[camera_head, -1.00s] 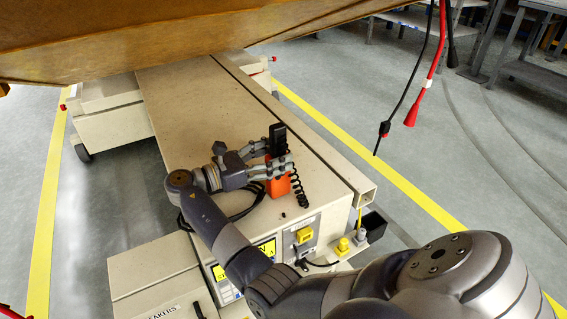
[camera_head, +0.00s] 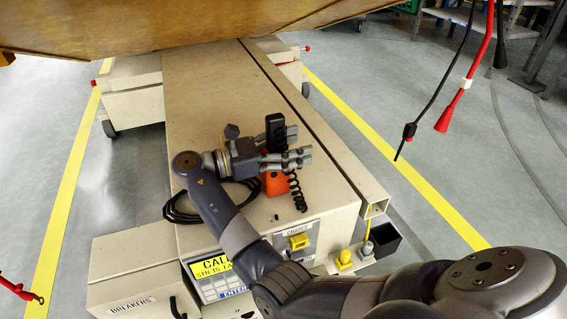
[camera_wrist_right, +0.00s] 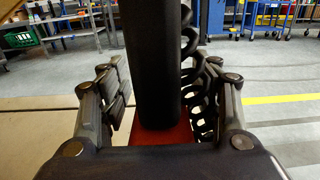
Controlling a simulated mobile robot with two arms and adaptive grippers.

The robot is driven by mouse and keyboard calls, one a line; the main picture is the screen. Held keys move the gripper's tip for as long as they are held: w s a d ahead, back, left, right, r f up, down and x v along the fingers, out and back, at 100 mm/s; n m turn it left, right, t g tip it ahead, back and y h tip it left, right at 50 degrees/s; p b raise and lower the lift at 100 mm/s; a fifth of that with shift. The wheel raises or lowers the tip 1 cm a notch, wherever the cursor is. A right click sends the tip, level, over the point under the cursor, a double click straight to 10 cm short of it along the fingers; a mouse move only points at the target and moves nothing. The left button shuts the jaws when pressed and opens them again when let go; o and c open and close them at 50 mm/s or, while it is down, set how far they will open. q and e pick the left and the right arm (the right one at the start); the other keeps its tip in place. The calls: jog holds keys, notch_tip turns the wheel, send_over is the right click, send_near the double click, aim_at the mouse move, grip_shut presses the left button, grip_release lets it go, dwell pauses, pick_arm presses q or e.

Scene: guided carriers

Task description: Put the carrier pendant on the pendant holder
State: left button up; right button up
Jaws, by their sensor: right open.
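The carrier pendant (camera_head: 275,128), a black slab with a coiled black cord, stands upright on the beige carrier's top, with an orange-red part (camera_head: 276,183) below it. In the right wrist view the black slab (camera_wrist_right: 153,65) rises between my fingers, with the red part (camera_wrist_right: 170,134) under it and the coil to its right. My right gripper (camera_head: 302,145) is open, its fingers on either side of the pendant with gaps showing. I cannot tell for sure which part is the pendant holder; the pendant's lower end is partly hidden. My left gripper is not in view.
The carrier top (camera_head: 205,95) is mostly bare, with a black cable loop (camera_head: 190,208) near my wrist. A wooden structure (camera_head: 150,25) overhangs the far end. Red and black cables (camera_head: 463,90) hang at the right. A small black box (camera_head: 384,240) sits at the front corner.

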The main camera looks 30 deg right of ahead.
jog(key=shift+a, duration=0.1)
grip_shut()
jog(key=shift+r, duration=0.1)
dwell(0.5)
